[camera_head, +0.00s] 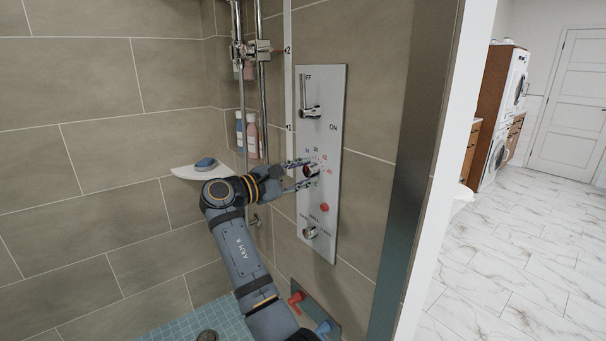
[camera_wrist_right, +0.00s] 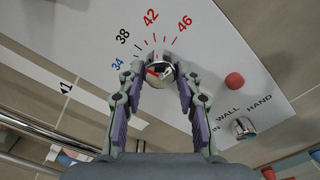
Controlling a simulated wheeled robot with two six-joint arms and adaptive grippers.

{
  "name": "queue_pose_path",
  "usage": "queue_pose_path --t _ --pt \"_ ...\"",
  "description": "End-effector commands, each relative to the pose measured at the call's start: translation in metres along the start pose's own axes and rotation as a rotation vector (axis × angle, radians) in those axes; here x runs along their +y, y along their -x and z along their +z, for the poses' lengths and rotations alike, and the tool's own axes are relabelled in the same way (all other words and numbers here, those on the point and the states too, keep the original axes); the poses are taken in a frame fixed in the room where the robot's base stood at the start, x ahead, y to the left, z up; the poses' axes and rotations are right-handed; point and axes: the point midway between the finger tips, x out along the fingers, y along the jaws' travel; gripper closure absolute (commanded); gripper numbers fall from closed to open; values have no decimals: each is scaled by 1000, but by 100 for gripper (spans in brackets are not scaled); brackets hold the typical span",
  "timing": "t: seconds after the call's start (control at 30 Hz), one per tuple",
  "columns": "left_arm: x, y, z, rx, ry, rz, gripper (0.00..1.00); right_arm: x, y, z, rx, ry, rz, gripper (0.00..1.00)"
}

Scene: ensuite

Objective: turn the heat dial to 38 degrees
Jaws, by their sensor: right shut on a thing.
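The heat dial (camera_head: 311,170) is a small chrome knob on the grey shower panel (camera_head: 322,130); it also shows in the right wrist view (camera_wrist_right: 159,57). Around it on the panel are marks 34 and 38, then 42 and 46 in red. A red mark shows on the dial, but I cannot tell exactly which number it points to. My right gripper (camera_head: 301,175) has its two fingers on either side of the dial and is shut on it; the fingers (camera_wrist_right: 158,80) hide part of its sides. My left gripper is not in view.
A lever (camera_head: 311,111) sits above the dial. A red button (camera_head: 324,207) and a lower chrome knob (camera_head: 310,232) sit below it. A corner shelf with a blue item (camera_head: 205,163) and bottles (camera_head: 251,135) stand to the left. Red (camera_head: 296,298) and blue handles are low down.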

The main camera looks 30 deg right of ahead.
Motion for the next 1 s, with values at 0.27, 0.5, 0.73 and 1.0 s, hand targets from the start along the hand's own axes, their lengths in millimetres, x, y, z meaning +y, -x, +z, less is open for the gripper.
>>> queue_pose_path --t 0.27,0.5,0.73,1.0 --pt "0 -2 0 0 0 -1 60 -1 0 -1 1 -100 -2 97" --pt "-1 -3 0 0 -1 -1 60 -1 0 -1 1 -127 -3 97" --pt "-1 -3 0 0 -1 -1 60 -1 0 -1 1 -128 -3 97" --pt "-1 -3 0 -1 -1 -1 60 -1 0 -1 1 -128 -3 44"
